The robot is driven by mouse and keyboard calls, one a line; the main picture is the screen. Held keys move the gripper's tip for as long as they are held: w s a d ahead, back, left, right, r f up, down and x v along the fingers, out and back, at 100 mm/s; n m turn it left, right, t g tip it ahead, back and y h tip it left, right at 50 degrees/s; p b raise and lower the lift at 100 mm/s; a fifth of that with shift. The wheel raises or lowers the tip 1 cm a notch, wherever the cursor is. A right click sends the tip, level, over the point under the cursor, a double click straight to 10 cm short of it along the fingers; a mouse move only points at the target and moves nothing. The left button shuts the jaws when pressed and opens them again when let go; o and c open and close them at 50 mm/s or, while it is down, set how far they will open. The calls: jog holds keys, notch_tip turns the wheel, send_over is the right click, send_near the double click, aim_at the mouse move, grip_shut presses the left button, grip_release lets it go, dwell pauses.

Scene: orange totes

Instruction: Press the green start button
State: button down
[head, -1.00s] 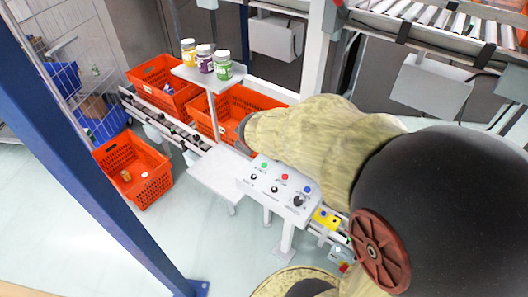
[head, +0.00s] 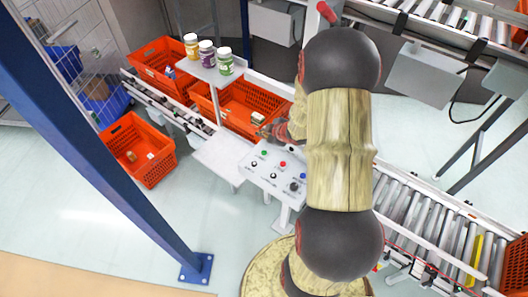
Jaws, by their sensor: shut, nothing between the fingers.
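The green start button (head: 264,153) is a small round button at the upper left of a sloping white control panel (head: 258,174). It is in plain view. My gripper (head: 263,133) shows small and dark, just beyond the panel's top edge and above the green button in the picture. It is shut and empty. A visible gap separates it from the button in the picture; the height between them is hard to judge. My arm hides the panel's right side in part.
A red button (head: 283,164), a blue button (head: 303,176) and black knobs (head: 294,187) share the panel. Orange totes (head: 150,165) stand to the left and behind. Three jars (head: 206,53) stand on a raised shelf. A blue post (head: 110,160) crosses the left foreground.

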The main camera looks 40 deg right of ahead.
aim_at(263, 153)
jog(key=shift+f+b, duration=3.95)
jog(key=shift+f, duration=0.4)
jog(key=shift+f, duration=0.15)
jog(key=shift+f, duration=0.3)
